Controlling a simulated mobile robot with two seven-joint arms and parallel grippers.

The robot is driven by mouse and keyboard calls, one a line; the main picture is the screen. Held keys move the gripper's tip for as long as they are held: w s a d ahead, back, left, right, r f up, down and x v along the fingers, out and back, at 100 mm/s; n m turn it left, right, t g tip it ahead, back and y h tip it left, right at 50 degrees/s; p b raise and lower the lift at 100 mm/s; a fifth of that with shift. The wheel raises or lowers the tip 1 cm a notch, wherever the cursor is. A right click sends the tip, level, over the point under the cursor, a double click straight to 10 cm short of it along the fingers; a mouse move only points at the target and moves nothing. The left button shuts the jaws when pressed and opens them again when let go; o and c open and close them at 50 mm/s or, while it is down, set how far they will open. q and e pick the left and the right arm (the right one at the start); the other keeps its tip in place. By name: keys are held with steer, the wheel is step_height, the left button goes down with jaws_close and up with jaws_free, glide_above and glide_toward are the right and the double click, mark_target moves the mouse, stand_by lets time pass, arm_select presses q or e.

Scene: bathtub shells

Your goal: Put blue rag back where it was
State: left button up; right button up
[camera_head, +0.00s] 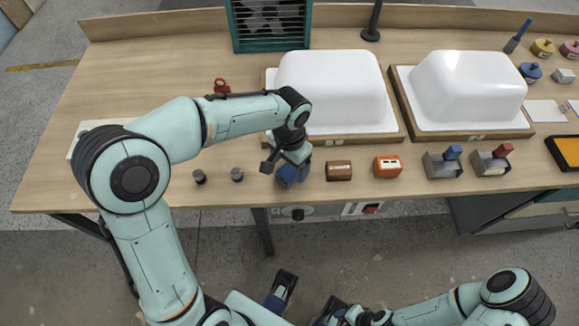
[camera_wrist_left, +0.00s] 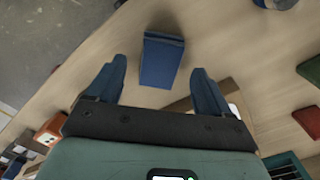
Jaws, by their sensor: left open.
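The blue rag (camera_wrist_left: 162,60) shows in the left wrist view as a small folded block lying on the wooden table. It lies just beyond my left gripper (camera_wrist_left: 158,88), in line with the space between its two blue fingers. The left gripper is open and no finger visibly touches the rag. In the head view, my left gripper (camera_head: 287,172) is low over the table's front part. Blue shows there, but I cannot tell rag from fingers. My right gripper (camera_head: 335,308) is partly seen at the bottom edge, off the table; its jaws are unclear.
Two white tub shells (camera_head: 330,85) (camera_head: 470,85) stand on wooden boards behind. Right of my left gripper are a brown block (camera_head: 339,171) and an orange box (camera_head: 388,167). Two small dark knobs (camera_head: 199,177) (camera_head: 237,175) stand left. A green crate (camera_head: 270,25) is at the back.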

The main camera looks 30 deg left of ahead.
mark_target(290, 169)
arm_select(q)
step_height(290, 169, up, 9)
steer(key=p, duration=0.1)
stand_by(0.7)
